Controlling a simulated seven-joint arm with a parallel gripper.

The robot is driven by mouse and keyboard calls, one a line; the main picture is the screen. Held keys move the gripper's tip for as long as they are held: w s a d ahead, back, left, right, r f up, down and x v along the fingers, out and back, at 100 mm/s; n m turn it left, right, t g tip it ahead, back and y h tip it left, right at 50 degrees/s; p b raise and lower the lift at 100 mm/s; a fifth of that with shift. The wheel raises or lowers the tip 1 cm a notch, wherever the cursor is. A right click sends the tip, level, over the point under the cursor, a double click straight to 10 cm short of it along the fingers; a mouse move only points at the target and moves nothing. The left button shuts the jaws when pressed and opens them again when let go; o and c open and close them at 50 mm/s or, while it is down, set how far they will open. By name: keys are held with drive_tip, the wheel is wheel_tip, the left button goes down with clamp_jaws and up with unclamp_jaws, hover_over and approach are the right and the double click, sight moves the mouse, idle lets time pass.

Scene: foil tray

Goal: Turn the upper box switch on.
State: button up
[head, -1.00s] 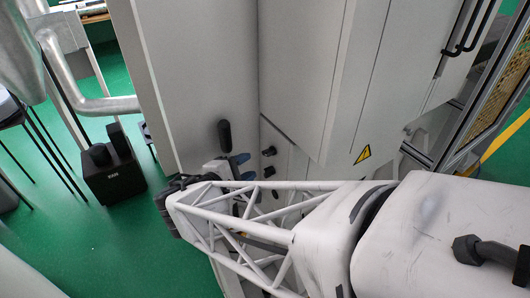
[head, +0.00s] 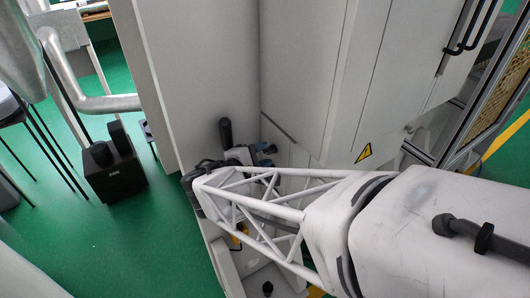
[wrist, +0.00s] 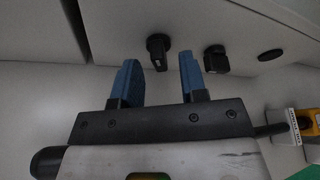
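My gripper (wrist: 159,62) is open, with two blue fingers spread and nothing held between them. In the wrist view, a black rotary switch (wrist: 158,47) stands on the pale panel beyond the gap between the fingertips. A second black switch (wrist: 215,58) is just right of the right finger. Contact with either cannot be made out. Which one is the upper box switch is not clear from these views. In the head view, my gripper (head: 252,155) is at the cabinet's inner corner, largely hidden by my arm, and the switches are mostly covered.
A dark oval fitting (wrist: 270,56) is farther right on the panel. A yellow and white device (wrist: 308,125) is at the right edge of the wrist view. The cabinet's tall side wall (head: 195,80) stands left of my gripper. A yellow warning triangle (head: 365,152) marks the cabinet front.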

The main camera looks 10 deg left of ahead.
drive_tip(key=shift+x, duration=0.8)
clamp_jaws()
